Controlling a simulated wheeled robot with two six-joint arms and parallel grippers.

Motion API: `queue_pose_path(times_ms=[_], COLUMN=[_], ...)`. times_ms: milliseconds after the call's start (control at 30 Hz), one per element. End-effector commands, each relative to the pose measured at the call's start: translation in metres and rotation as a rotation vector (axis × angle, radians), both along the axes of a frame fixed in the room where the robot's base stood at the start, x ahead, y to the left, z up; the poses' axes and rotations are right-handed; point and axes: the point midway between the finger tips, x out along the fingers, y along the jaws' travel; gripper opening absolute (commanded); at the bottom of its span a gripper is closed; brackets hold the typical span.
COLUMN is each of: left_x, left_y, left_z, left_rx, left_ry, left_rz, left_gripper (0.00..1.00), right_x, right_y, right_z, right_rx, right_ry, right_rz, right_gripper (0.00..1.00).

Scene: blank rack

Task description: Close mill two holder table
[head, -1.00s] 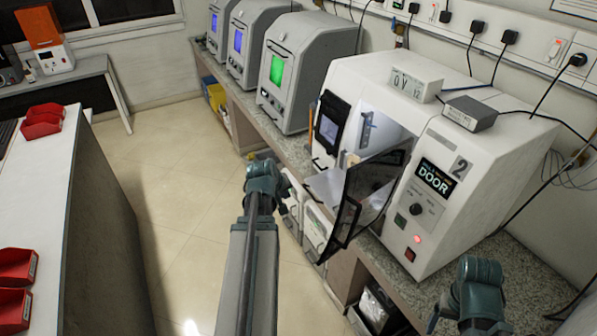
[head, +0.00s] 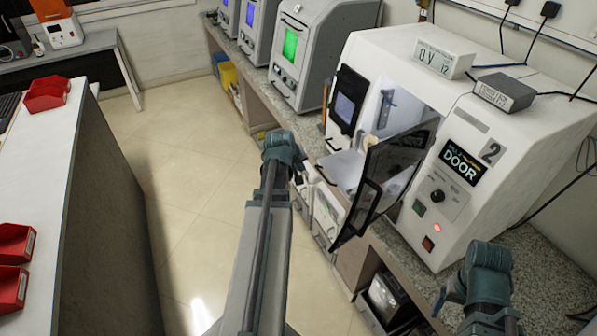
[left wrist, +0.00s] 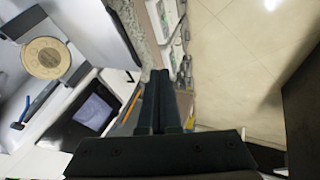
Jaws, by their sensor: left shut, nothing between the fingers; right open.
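Mill two (head: 500,130) is the white machine marked 2, with "DOOR" on its display. Its dark glass door (head: 395,175) stands open, swung out toward the aisle. In the left wrist view a round beige disc (left wrist: 47,58) sits in a grey holder. My left gripper (left wrist: 157,95) is shut and empty, pointing toward the mill's front and counter edge; in the head view it is mostly hidden behind my wrist. My right gripper (head: 440,300) is open, low before the mill's right side, mostly hidden by its wrist.
Other mills (head: 310,55) stand farther along the counter. White drawer units (head: 328,210) and a dark box (head: 390,300) are under it. A white bench with red bins (head: 15,245) is at left. The tiled floor (head: 200,190) between is clear.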

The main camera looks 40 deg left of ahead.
Motion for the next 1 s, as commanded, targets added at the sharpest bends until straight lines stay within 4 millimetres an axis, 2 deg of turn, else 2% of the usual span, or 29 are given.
queue_pose_path(times_ms=[33,233,500,1000], left_x=[0.007,0.022,0.051,0.057], left_y=[0.003,0.008,-0.005,-0.009], left_z=[-0.015,-0.039,-0.039,-0.040], left_rx=[0.000,0.000,0.001,0.000], left_ry=[0.000,0.000,0.000,0.001], left_rz=[0.000,0.000,-0.001,0.000], left_gripper=[0.00,0.00,0.00,0.00], right_x=[0.000,0.000,0.000,0.000], right_y=[0.000,0.000,0.000,0.000], right_z=[-0.015,-0.039,-0.039,-0.040], right_rx=[0.000,0.000,0.000,0.000], right_ry=[0.000,0.000,0.000,0.000], right_rz=[0.001,0.001,0.001,0.001], right_gripper=[0.80,0.80,0.80,0.80])
